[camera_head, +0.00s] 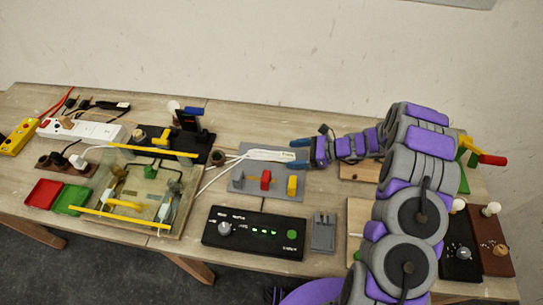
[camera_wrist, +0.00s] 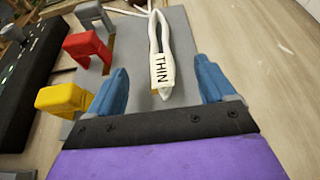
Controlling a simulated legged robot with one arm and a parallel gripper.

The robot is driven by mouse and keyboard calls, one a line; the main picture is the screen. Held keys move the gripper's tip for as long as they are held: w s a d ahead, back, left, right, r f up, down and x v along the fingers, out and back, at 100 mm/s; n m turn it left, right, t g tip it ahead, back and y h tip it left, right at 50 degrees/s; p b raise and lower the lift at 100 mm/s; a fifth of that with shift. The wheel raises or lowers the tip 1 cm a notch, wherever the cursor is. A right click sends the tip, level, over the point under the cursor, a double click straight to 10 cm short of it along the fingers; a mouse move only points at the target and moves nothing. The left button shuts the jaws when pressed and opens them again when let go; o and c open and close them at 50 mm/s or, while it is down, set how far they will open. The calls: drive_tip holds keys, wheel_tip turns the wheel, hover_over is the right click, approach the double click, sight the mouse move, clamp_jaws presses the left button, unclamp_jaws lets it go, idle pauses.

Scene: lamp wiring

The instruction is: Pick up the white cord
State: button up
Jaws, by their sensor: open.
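The white cord (camera_wrist: 165,45) is a folded bundle with a tag reading "THIN". In the wrist view it points toward my gripper (camera_wrist: 163,90), with its near end between the two blue fingers but apart from them. My gripper is open and empty. In the head view the cord (camera_head: 270,154) lies across the back edge of a grey board, with thin strands trailing left and down. My gripper (camera_head: 296,154) is at the cord's right end there. How high the fingers are above the cord is hard to tell.
The grey board (camera_head: 240,184) bears a red block (camera_wrist: 88,45), a yellow block (camera_wrist: 65,100) and a grey block (camera_wrist: 93,15). A black control box (camera_head: 253,232) stands in front. A clear case with yellow bars (camera_head: 135,205) is at left. Bare table lies right of the cord in the wrist view.

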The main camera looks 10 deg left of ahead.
sight(287, 155)
drive_tip(key=b+x, duration=0.1)
drive_tip(key=x, duration=0.3)
drive_tip(key=shift+w+a+f, duration=0.1)
drive_tip(key=shift+a+f, duration=0.05)
drive_tip(key=shift+f, duration=0.05)
drive_tip(key=c, duration=1.2)
